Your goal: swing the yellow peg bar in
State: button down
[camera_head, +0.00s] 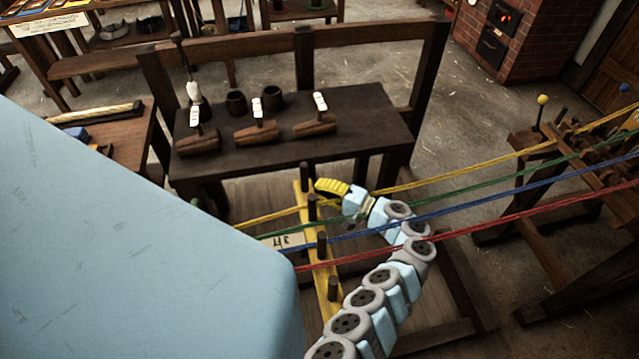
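The yellow peg bar (330,309) stands left of my arm, with several dark upright pegs along it. Yellow, green, blue and red ropes run to it from the right, passing by the pegs. My gripper (323,186), with yellow and black fingers, is at the bar's far end, close to the farthest peg. The fingers point left toward that peg. They overlap in this view, so I cannot tell whether they are open, shut or touching the bar. A pale label (289,240) reading "3 FT" lies beside the bar's middle, partly crossed by ropes.
The taut yellow (455,168), green (462,183), blue (475,199) and red (480,223) ropes cross around my arm toward a wooden rack at right. A dark bench (358,115) with tagged wooden blocks stands behind. A large light blue surface hides the lower left.

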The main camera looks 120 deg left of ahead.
jog(key=w, duration=1.1)
jog(key=shift+a+f, duration=0.15)
jog(key=shift+y, duration=0.3)
